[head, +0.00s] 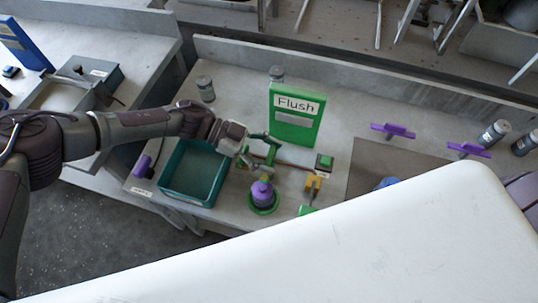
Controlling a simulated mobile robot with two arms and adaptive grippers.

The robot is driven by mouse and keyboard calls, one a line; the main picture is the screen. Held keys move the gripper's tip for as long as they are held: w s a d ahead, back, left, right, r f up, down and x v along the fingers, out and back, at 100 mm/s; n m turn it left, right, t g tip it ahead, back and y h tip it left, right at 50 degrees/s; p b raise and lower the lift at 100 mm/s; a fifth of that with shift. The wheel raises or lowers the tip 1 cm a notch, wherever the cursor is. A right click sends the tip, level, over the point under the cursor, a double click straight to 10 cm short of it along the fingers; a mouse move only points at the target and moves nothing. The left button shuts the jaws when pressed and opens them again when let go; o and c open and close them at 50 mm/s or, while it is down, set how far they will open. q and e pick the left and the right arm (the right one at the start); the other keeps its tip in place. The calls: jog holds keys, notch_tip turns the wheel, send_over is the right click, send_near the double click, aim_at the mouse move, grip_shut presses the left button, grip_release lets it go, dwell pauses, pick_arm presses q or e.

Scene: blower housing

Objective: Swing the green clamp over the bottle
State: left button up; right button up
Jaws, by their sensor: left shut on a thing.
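The purple bottle (262,192) stands upright in a green round holder (263,209) on the bench. The green clamp (268,156) is behind the bottle, its arm reaching up and left toward my left gripper. My left gripper (241,141) is shut on the green clamp, at the clamp's upper left end, above the right edge of the teal tray. The fingertips are small and partly hidden. My right gripper is not in view; only a purple-grey part of mine shows at the right edge.
A green "Flush" board (296,117) stands behind the clamp. The teal tray (165,186) is to the left. Grey canisters (205,88) stand at the back.

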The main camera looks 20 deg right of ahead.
pick_arm(q)
jog(key=shift+d+r, duration=0.1)
jog(key=o, duration=1.2)
jog(key=shift+c, duration=0.2)
jog(key=v, duration=1.2)
